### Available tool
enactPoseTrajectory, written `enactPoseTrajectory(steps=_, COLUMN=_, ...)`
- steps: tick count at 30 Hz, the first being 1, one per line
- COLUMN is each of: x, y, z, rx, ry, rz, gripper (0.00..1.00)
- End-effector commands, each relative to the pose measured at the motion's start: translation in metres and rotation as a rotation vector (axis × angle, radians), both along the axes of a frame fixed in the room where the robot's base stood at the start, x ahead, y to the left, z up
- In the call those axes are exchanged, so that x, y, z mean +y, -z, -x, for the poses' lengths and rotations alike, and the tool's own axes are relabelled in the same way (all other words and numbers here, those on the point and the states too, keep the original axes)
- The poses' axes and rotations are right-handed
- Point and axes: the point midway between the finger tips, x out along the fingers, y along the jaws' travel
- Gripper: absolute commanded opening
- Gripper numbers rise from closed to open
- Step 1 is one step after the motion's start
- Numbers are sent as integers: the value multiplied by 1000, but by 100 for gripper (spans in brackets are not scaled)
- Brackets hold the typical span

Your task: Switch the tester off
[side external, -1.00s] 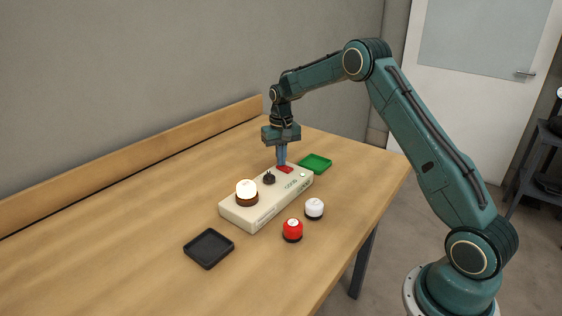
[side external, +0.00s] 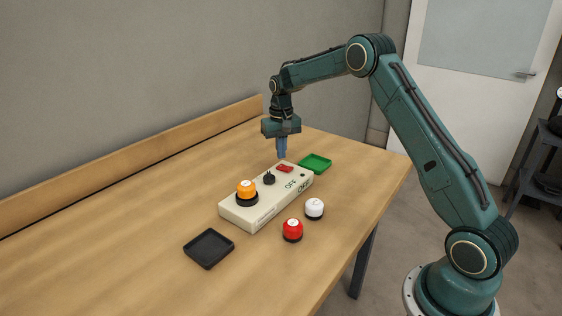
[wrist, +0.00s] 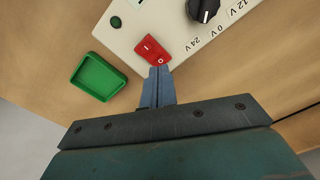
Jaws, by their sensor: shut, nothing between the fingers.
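The tester (side external: 262,212) is a long cream box on the table. Its red rocker switch (side external: 285,168) sits near the far end and also shows in the wrist view (wrist: 150,50), marked I and O. A black knob (side external: 269,178) sits beside it, with 24 V, 0 V and 12 V labels in the wrist view. My gripper (side external: 281,156) is shut and empty, just above the switch. In the wrist view its fingertips (wrist: 160,70) are by the O end; contact cannot be told.
A green tray (side external: 315,163) lies beyond the tester. A black tray (side external: 209,248) lies at the near left. A red dome (side external: 292,230) and a white dome (side external: 314,209) stand right of the tester, near the table's edge.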

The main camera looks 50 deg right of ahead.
Motion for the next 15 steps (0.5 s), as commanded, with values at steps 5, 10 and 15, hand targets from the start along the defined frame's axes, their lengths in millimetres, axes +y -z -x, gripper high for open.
enactPoseTrajectory(steps=5, x=0, y=-11, z=-1, rx=-2, ry=0, rz=1, gripper=0)
enactPoseTrajectory(steps=10, x=0, y=-20, z=0, rx=-2, ry=0, rz=1, gripper=0)
enactPoseTrajectory(steps=15, x=0, y=-30, z=0, rx=-1, ry=0, rz=0, gripper=0)
